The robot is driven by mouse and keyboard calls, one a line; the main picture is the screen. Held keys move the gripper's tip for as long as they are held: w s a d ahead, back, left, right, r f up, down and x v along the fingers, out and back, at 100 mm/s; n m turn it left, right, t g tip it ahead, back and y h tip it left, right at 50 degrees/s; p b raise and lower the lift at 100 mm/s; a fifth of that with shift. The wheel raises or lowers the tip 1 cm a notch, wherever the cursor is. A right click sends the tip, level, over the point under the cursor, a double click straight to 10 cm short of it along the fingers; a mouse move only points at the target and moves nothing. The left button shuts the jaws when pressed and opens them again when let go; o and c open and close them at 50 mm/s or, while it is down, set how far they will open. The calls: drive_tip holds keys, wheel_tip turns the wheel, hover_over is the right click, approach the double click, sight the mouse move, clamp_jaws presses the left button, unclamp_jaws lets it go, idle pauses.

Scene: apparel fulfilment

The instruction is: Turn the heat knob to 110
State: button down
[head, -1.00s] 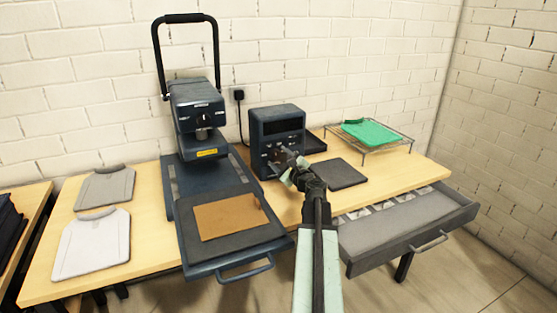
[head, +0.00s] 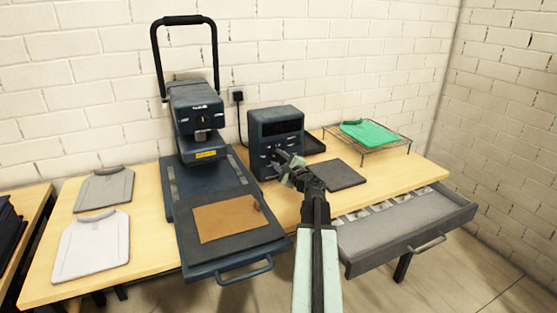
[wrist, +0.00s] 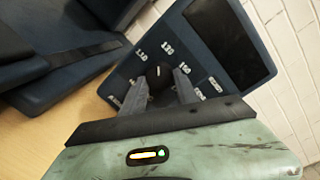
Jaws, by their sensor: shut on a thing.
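The dark blue control box (head: 277,128) stands on the table with a dark display in its upper face. Its black heat knob (wrist: 157,80) shows in the wrist view, ringed by small white numbers, too blurred to read surely. A pale mark on the knob points toward the upper part of the ring. My gripper (wrist: 160,88) has one finger on each side of the knob and is shut on it. It also shows at the box's front in the head view (head: 284,160), where it hides the knob.
A heat press (head: 200,105) with a tan sheet (head: 226,218) on its lower plate stands left of the box. A dark pad (head: 334,175) lies to the right. A wire rack (head: 385,148) holds green cloth. An open drawer (head: 405,235) juts from the table's front.

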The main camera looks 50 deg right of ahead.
drive_tip(key=n, duration=0.4)
drive_tip(key=shift+r+p, duration=0.15)
drive_tip(key=shift+p, duration=0.25)
drive_tip(key=shift+w+a+n+g, duration=0.1)
drive_tip(key=shift+n+g, duration=0.3)
drive_tip(key=shift+n, duration=1.6)
drive_tip(key=c, duration=0.9)
unclamp_jaws()
drive_tip(key=p+v, duration=0.1)
drive_tip(key=v, duration=0.6)
drive_tip(key=shift+s+a, duration=0.15)
drive_tip(key=shift+s, duration=0.2)
